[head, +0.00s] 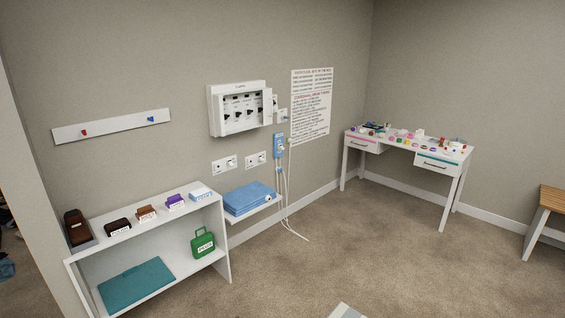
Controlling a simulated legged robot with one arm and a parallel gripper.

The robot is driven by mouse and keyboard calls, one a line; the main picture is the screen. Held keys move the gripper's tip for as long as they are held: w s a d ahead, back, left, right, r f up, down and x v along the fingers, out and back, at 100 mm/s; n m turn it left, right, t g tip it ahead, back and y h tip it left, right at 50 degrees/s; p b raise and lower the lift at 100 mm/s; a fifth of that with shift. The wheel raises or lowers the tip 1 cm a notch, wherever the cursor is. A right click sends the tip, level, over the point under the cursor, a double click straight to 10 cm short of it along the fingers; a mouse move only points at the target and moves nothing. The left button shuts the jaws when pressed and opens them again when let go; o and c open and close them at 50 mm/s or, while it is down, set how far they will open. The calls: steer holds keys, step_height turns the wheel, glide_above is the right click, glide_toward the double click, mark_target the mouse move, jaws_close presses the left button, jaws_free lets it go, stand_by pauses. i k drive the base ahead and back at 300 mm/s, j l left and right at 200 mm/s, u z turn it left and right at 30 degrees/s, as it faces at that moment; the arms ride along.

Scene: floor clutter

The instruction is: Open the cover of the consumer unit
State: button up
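The consumer unit (215,112) is a white box on the back wall, left of the printed notice. Rows of dark switches show in its recessed front. A narrow white panel stands at its right side. I cannot tell whether this panel is the cover, or whether a clear cover lies over the switches. My gripper is not in view.
A white shelf unit (224,240) stands at left. A cluttered white desk (446,190) stands at right. The middle floor is mostly clear.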

mark_target(218, 101)
steer(key=i+u, duration=0.15)
steer(key=i, duration=0.6)
steer(key=i+u, duration=0.15)
steer(key=i, duration=0.65)
steer(key=i+u, duration=0.15)
steer(key=i, duration=0.6)
